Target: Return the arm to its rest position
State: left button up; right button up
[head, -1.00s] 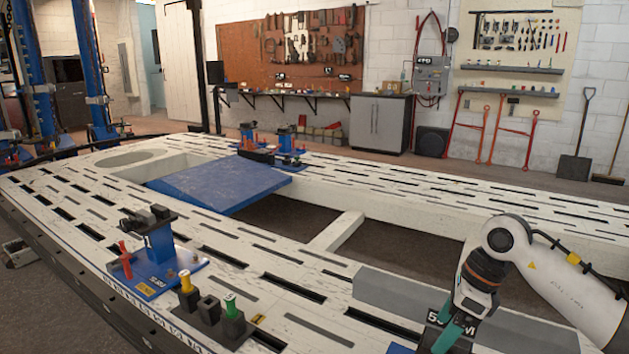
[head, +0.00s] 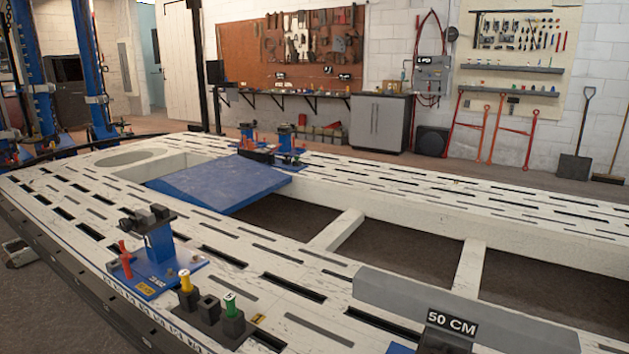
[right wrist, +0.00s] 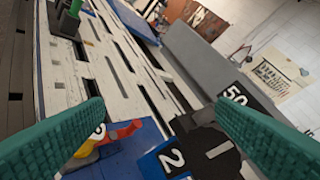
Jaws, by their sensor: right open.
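My right gripper (right wrist: 160,125) shows in the right wrist view as two green ribbed fingers, spread wide apart. Nothing is held between them. Below and between the fingers are a dark block (right wrist: 207,148), a blue plate marked 2 (right wrist: 165,160) and a red and yellow part (right wrist: 108,138). They appear to lie beyond the fingers, on or near the white slotted bench (right wrist: 103,75). In the head view neither gripper nor arm shows.
The frame bench (head: 250,262) fills the head view's foreground. A grey beam with a 50 CM sign (head: 452,323) lies at the right. A blue clamp stand (head: 160,250), a socket block with yellow and green pieces (head: 208,318) and a blue ramp (head: 220,183) also stand there.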

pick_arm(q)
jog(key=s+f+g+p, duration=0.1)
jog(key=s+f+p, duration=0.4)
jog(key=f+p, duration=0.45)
pick_arm(e)
jog(key=s+d+f+m+g+p, duration=0.1)
jog(key=s+f+m+g, duration=0.45)
jog(key=s+f, duration=0.85)
jog(key=s+d+f+m+g, duration=0.2)
jog(key=s+f+g, duration=0.6)
jog(key=s+f, duration=0.55)
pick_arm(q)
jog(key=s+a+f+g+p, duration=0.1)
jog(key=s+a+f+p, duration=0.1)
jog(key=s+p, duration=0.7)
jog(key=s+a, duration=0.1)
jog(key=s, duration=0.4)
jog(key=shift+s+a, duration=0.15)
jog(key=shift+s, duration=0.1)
pick_arm(e)
jog(key=s+d+f+h, duration=0.1)
jog(key=s+d+f, duration=0.1)
jog(key=s, duration=1.4)
jog(key=shift+d+n+g, duration=0.25)
jog(key=shift+n+g, duration=0.1)
